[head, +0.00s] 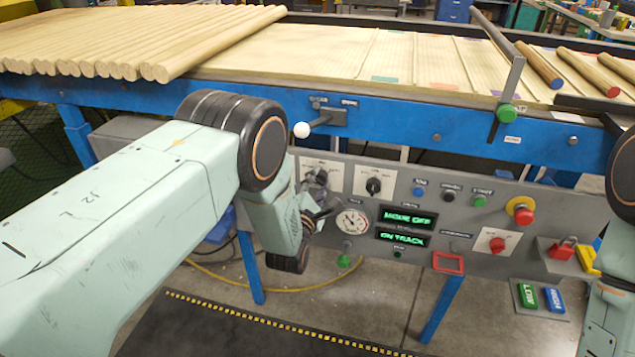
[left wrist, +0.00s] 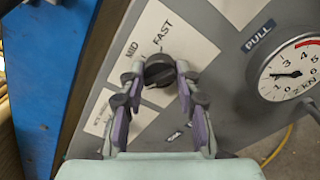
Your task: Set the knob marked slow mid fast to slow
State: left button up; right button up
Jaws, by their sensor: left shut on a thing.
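The speed knob (left wrist: 158,68) is black on a white plate in the left wrist view. The words MID and FAST show beside it; the SLOW mark is hidden or unreadable. Where the knob points I cannot tell for sure. My left gripper (left wrist: 157,79) is shut on the knob, one finger on each side. In the head view my left gripper (head: 316,193) reaches up to the panel's left end, where the knob (head: 320,176) is partly covered. My right arm shows at the right edge, but its gripper is out of view.
The grey panel (head: 400,265) carries a second black knob (head: 374,186), a PULL gauge (head: 351,221), green displays (head: 408,218), buttons and a red emergency stop (head: 521,211). A white-balled lever (head: 302,130) sticks out above. Wooden rods (head: 150,40) lie on the blue-framed table.

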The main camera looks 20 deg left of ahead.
pick_arm(q)
jog(key=o, duration=1.2)
jog(key=shift+c, duration=0.2)
jog(key=shift+s, duration=0.1)
jog(key=s, duration=1.2)
jog(key=shift+w, duration=0.1)
